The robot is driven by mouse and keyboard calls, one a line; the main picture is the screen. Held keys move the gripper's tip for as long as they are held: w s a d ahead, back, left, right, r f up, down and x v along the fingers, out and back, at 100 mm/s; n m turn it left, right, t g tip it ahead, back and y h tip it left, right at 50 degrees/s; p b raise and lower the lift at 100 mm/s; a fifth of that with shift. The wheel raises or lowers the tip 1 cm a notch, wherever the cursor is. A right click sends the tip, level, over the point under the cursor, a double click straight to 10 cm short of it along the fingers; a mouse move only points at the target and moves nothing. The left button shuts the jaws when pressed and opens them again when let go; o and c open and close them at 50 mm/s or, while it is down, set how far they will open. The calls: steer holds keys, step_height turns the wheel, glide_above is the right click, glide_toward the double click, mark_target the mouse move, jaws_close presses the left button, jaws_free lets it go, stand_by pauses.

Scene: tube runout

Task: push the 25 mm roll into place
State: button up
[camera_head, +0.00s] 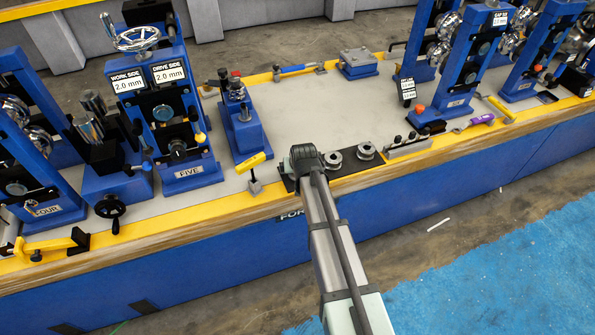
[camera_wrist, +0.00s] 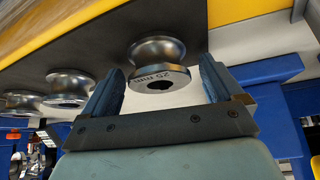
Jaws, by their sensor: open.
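The 25 mm roll (camera_wrist: 158,62) is a shiny grooved metal roll with its size marked on its face and a dark bore. In the wrist view it sits on a dark mat (camera_wrist: 112,35), between the two blue-padded fingers of my gripper (camera_wrist: 161,72). The fingers are open, with a gap visible on each side of the roll. In the head view my gripper (camera_head: 304,158) is over the left part of the dark mat (camera_head: 349,170) at the bench's front edge, and the arm hides this roll. Stand FIVE (camera_head: 180,140), blue with 2.0 mm signs, is to the left.
Two other rolls (camera_head: 335,160) (camera_head: 366,150) stand on the mat to the right. A blue fixture (camera_head: 243,130) and a yellow-handled tool (camera_head: 251,163) are left of my gripper. More blue stands (camera_head: 470,55) rise at right.

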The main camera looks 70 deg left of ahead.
steer(key=shift+c, duration=0.3)
jaws_close()
step_height(320, 180, up, 10)
stand_by(1.1)
steer(key=c, duration=0.6)
jaws_free()
jaws_close()
